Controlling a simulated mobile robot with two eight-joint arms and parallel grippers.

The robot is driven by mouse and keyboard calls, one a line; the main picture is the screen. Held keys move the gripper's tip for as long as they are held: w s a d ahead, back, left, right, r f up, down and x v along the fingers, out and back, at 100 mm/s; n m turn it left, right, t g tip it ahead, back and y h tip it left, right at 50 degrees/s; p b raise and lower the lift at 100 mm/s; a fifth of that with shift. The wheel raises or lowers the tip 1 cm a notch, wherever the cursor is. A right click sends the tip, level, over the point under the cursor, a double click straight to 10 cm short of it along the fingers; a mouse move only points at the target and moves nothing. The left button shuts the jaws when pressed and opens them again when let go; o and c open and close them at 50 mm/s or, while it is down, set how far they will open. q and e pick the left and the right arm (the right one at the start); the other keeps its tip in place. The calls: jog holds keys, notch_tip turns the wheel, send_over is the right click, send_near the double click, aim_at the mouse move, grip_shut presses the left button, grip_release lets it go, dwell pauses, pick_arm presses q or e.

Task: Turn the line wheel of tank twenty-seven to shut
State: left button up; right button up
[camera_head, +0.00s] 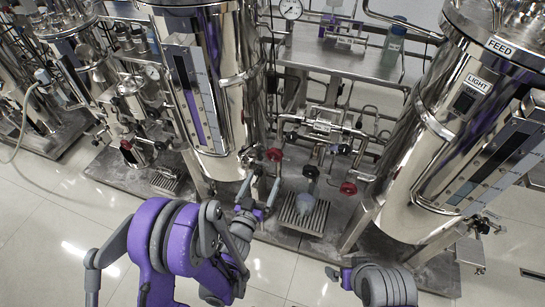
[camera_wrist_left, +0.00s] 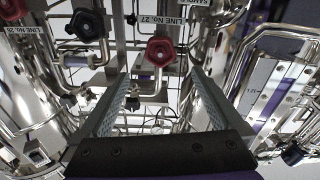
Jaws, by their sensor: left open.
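The line wheel of tank twenty-seven is a red lobed handwheel (camera_wrist_left: 160,50), under a label reading LINE No. 27 (camera_wrist_left: 160,20) in the left wrist view. A red wheel (camera_head: 274,154) shows just beyond my left gripper's fingertips in the head view and looks like the same one. My left gripper (camera_head: 264,176) is open and empty, its fingers pointing at the wheel. In the wrist view the wheel appears between the two fingers, beyond their tips, with no contact visible. My right gripper is out of view; only part of that arm shows at the bottom.
A black wheel (camera_wrist_left: 87,25) stands left of the red one, by another line label. Another red wheel (camera_head: 348,188) sits lower right. Steel tanks (camera_head: 205,80) and (camera_head: 430,150) flank the piping. A drain grate (camera_head: 303,214) lies below. Open floor is in front.

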aim_at(274, 156)
pick_arm(q)
jog(key=p+x, duration=0.1)
jog(key=x, duration=0.9)
jog(key=shift+p, duration=0.3)
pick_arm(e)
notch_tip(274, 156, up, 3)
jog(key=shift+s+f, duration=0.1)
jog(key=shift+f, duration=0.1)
pick_arm(q)
jog(key=c, duration=1.3)
